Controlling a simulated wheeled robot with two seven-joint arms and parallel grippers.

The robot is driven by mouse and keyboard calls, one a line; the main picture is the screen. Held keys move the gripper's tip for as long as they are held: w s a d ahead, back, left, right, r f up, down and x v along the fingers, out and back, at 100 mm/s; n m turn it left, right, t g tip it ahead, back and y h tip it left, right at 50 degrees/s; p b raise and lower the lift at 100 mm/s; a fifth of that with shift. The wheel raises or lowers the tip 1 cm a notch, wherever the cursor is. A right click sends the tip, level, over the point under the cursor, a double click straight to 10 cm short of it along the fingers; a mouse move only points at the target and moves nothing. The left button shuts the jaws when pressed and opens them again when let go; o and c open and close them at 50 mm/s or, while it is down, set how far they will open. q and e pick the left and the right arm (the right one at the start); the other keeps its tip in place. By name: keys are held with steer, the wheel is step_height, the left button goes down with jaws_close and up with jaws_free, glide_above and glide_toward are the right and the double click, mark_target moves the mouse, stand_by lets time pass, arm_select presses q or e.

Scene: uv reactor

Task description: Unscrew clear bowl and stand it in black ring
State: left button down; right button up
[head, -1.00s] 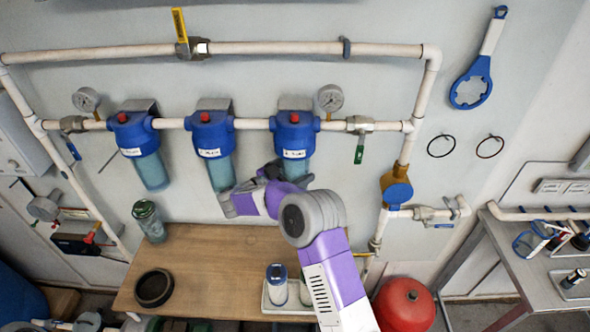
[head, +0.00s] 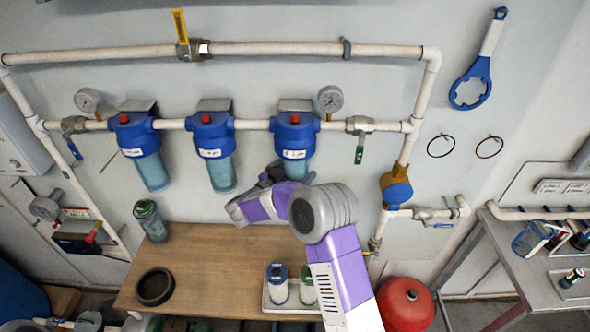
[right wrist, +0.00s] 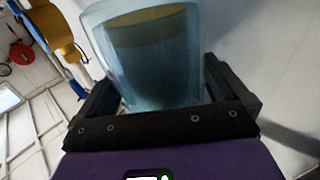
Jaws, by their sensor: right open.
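Three clear bluish bowls hang under blue filter heads on the wall pipe: left (head: 151,172), middle (head: 222,174) and right, the last mostly hidden behind my right gripper (head: 272,174). In the right wrist view a clear bowl (right wrist: 152,70) stands between the two black fingers of my right gripper (right wrist: 160,78). The fingers are open on either side of it; contact cannot be made out. A tan disc shows inside the bowl. The black ring (head: 154,273) lies flat and empty on the wooden bench at the left. My left gripper is not in view.
On the wooden bench (head: 215,265) stand a dark green clear container (head: 150,220) and a white tray (head: 285,307) with two capped cartridges. A blue ring wrench (head: 473,80) hangs on the wall at right. A red tank (head: 405,305) stands below. The bench middle is clear.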

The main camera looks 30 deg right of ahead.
steer(key=shift+n+t+y, duration=0.4)
steer(key=shift+n+t, duration=0.2)
steer(key=shift+t, duration=0.3)
steer(key=shift+n+t+y, duration=0.3)
steer(key=shift+n+t, duration=0.2)
steer(key=shift+t, duration=0.2)
steer(key=n+t+y+b, duration=0.1)
steer(key=n+t+y, duration=0.1)
steer(key=t, duration=0.1)
steer(key=shift+n, duration=0.3)
steer(key=shift+d+f+n+t+y+b, duration=0.15)
steer(key=shift+n+t+y+b, duration=0.7)
steer(key=shift+t+y, duration=0.2)
steer(key=shift+s+n+t+y+b, duration=0.1)
steer(key=shift+n+t+y+b, duration=0.5)
steer(key=shift+y, duration=0.35)
steer(key=shift+n+y, duration=0.25)
steer(key=shift+y, duration=0.05)
